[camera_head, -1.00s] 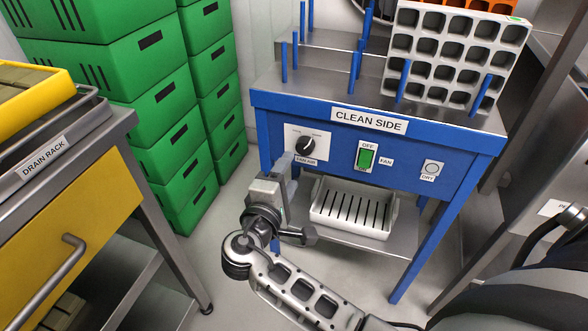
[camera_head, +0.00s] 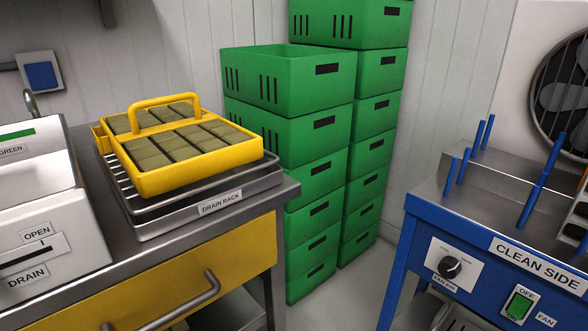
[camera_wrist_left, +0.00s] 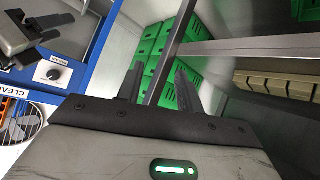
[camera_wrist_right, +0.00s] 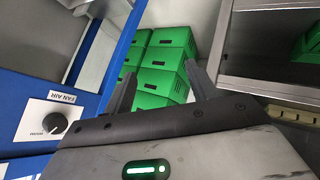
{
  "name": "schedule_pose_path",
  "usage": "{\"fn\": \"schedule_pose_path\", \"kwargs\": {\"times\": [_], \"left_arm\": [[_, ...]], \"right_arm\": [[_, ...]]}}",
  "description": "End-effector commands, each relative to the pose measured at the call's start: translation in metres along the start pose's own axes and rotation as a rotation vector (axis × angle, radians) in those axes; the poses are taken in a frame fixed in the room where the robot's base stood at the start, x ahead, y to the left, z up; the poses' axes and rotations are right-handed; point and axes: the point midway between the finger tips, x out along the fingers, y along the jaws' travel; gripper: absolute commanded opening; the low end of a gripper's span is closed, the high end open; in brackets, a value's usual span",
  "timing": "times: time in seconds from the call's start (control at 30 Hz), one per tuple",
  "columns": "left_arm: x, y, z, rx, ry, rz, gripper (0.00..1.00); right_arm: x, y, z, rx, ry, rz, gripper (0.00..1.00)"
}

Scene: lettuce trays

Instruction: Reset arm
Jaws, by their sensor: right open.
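My left gripper (camera_wrist_left: 159,68) shows in the left wrist view with its two dark fingers apart and nothing seen held between them. A metal post crosses the view behind the fingers. My right gripper (camera_wrist_right: 160,69) shows in the right wrist view with its fingers spread wide and empty. Stacked green crates (camera_wrist_right: 165,52) lie beyond it, and the blue panel with the fan air knob (camera_wrist_right: 55,123) is to its left. Neither gripper nor arm shows in the head view.
In the head view, a drain rack (camera_head: 210,208) bears a yellow carrier (camera_head: 200,168) of brownish blocks. Green crates (camera_head: 318,165) stand stacked between the yellow-fronted table (camera_head: 160,290) and the blue clean side table (camera_head: 450,225). A strip of floor (camera_head: 368,272) is clear between them.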

Motion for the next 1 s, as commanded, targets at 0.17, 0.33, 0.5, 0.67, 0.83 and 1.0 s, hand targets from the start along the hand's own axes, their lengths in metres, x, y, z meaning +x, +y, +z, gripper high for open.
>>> {"fn": "schedule_pose_path", "kwargs": {"times": [0.17, 0.33, 0.5, 0.67, 0.83, 1.0], "left_arm": [[0.0, 0.0, 0.0, 0.001, 0.001, 0.0, 0.36], [0.0, 0.0, -0.001, 0.001, 0.001, 0.001, 0.36], [-0.034, 0.003, -0.037, 0.004, 0.018, -0.03, 0.36], [-0.063, 0.003, -0.066, 0.009, 0.037, -0.06, 0.36], [-0.092, 0.004, -0.094, 0.018, 0.058, -0.092, 0.36], [-0.103, 0.002, -0.103, 0.025, 0.071, -0.108, 0.36]], "right_arm": [[-0.034, -0.033, -0.002, 0.284, 0.123, -0.222, 0.57], [-0.069, -0.047, -0.013, 0.539, 0.213, -0.384, 0.57], [-0.103, -0.019, -0.037, 0.541, 0.224, -0.348, 0.57], [-0.132, 0.004, -0.053, 0.54, 0.234, -0.312, 0.57], [-0.161, 0.028, -0.068, 0.537, 0.246, -0.275, 0.57], [-0.171, 0.036, -0.072, 0.534, 0.255, -0.256, 0.57]]}}
